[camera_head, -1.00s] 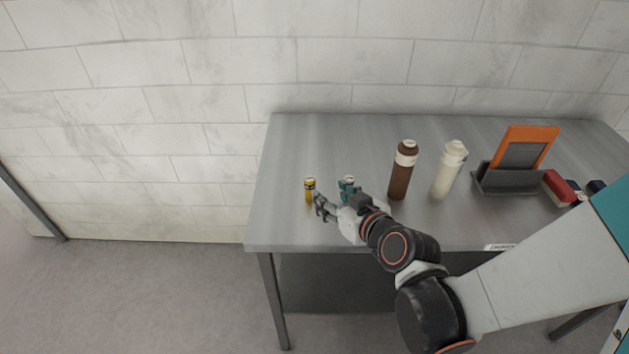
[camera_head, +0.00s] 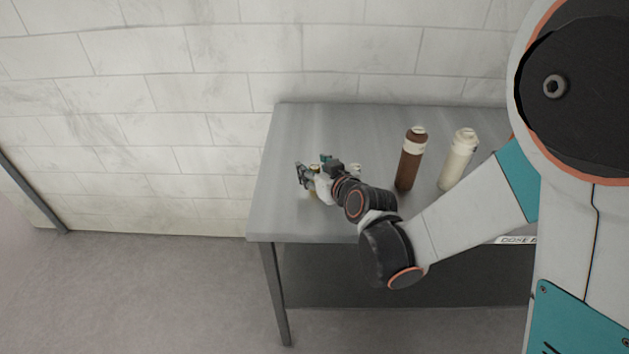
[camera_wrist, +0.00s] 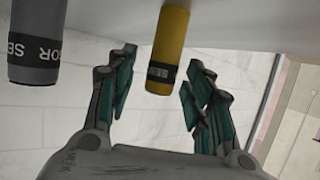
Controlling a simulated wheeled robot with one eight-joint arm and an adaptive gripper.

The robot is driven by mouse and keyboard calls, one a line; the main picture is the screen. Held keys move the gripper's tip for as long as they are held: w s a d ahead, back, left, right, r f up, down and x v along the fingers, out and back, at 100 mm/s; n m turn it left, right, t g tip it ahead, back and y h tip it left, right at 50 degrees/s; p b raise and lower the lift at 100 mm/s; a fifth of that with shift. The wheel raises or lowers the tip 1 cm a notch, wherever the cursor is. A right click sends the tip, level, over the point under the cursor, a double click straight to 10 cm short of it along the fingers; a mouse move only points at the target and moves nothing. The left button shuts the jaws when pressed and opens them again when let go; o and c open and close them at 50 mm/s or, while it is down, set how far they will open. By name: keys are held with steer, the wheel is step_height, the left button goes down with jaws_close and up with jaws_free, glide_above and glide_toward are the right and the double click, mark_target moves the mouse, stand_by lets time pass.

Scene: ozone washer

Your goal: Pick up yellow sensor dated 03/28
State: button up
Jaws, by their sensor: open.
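The yellow sensor (camera_wrist: 171,35) is a small cylinder with a dark label band; the wrist view shows it upside down. It stands between the spread fingers of my gripper (camera_wrist: 158,85), with gaps on both sides. Its date is not readable. A grey sensor (camera_wrist: 34,42) with a dark band marked SENSOR is outside the fingers, at the left of the wrist view. In the head view, my gripper (camera_head: 305,172) is over the left part of the table and hides most of the yellow sensor. My gripper is open and holds nothing.
The metal table (camera_head: 285,215) stands against a tiled wall. A brown bottle (camera_head: 408,165) and a cream bottle (camera_head: 457,163) stand right of my gripper. My own arm covers the table's right part. The table's left end is clear.

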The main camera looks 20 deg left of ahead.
steer(key=shift+w+a+f, duration=0.15)
steer(key=shift+w, duration=0.05)
jaws_close()
